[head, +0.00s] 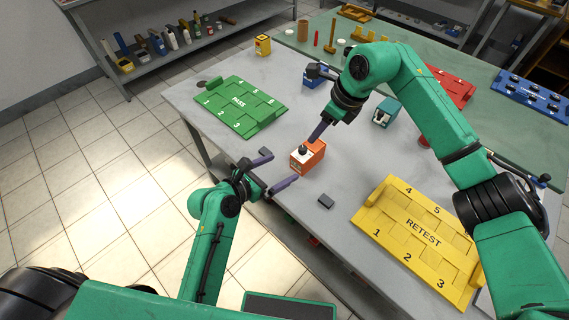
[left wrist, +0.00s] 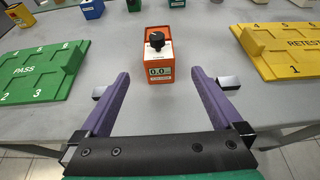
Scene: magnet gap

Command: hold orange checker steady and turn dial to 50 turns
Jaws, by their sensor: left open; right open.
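The orange checker (head: 309,158) stands upright on the grey table. In the left wrist view the checker (left wrist: 159,56) shows a black dial (left wrist: 156,39) on top and a display that seems to read 0.0. My left gripper (head: 284,170) is open at the table's front edge, its purple fingers pointing at the checker, which is ahead of the fingertips and not between them. My right gripper (head: 310,142) reaches down from above at the dial, fingers close around or beside it; contact cannot be told. The dial is partly hidden by it in the head view.
A green PASS tray (head: 238,104) lies left and a yellow RETEST tray (head: 420,232) right. A small dark block (head: 326,201) lies near the checker. Blue and teal (head: 385,112) checkers and a red tray (head: 449,84) stand farther back. Table between the trays is mostly clear.

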